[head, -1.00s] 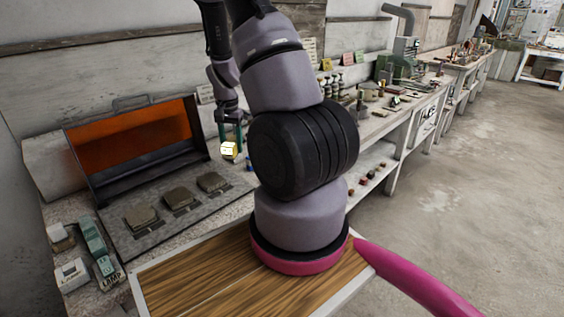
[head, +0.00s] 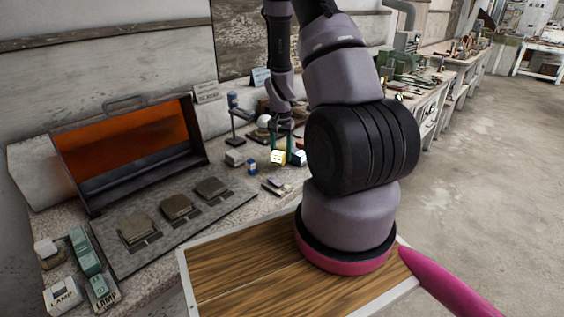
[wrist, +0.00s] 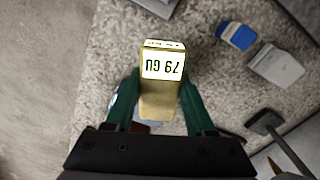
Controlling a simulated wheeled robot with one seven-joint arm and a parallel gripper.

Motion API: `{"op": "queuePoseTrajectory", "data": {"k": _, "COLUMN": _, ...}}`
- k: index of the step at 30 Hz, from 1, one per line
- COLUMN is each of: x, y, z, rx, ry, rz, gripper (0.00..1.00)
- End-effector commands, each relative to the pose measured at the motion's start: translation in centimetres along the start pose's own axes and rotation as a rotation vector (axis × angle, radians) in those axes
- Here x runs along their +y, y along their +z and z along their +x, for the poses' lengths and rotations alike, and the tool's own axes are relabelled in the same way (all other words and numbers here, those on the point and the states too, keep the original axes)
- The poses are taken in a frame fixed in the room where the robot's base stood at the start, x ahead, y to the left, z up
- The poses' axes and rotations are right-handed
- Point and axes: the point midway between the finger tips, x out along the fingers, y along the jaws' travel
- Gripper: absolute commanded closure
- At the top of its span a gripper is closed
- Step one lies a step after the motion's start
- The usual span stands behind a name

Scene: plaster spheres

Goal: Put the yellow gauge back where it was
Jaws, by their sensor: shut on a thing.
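The yellow gauge (head: 278,157) is a small block with a bright, lit-looking face. In the wrist view the gauge (wrist: 160,104) shows dark lettering that reads upside down. My gripper (head: 282,146) points down over the bench, its teal fingers shut on the gauge's two sides. In the wrist view my gripper (wrist: 160,88) has one finger on each side of it. The speckled bench top (wrist: 205,75) lies below; I cannot tell how large the gap is. Part of the bench under the gauge is hidden.
A blue box (wrist: 237,36) and a grey-white block (wrist: 276,66) lie close beside the gauge. A dark stand foot (wrist: 265,122) is nearby. An orange-backed open case (head: 130,150) and a dark slab with several blocks (head: 155,255) are at left. The bench edge borders the floor.

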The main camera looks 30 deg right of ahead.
Motion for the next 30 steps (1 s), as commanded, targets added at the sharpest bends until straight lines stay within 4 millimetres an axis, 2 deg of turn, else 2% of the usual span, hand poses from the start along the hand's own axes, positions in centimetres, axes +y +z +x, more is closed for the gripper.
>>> {"op": "queuePoseTrajectory", "data": {"k": 6, "x": 0.1, "y": 0.1, "z": 3.2, "rx": -0.003, "ry": 0.002, "rz": 0.001, "gripper": 0.90}}
{"op": "queuePoseTrajectory", "data": {"k": 17, "x": 0.0, "y": 0.0, "z": 3.7, "rx": -0.001, "ry": 0.000, "rz": 0.001, "gripper": 0.90}}
{"op": "queuePoseTrajectory", "data": {"k": 18, "x": 0.0, "y": 0.0, "z": 3.8, "rx": -0.001, "ry": 0.000, "rz": 0.001, "gripper": 0.41}}
{"op": "queuePoseTrajectory", "data": {"k": 20, "x": 0.0, "y": 0.0, "z": 3.7, "rx": -0.001, "ry": 0.000, "rz": 0.000, "gripper": 0.18}}
{"op": "queuePoseTrajectory", "data": {"k": 21, "x": 0.0, "y": 0.0, "z": 3.7, "rx": -0.001, "ry": 0.000, "rz": 0.001, "gripper": 0.15}}
{"op": "queuePoseTrajectory", "data": {"k": 30, "x": 0.0, "y": 0.0, "z": 3.6, "rx": 0.000, "ry": 0.000, "rz": 0.000, "gripper": 0.15}}
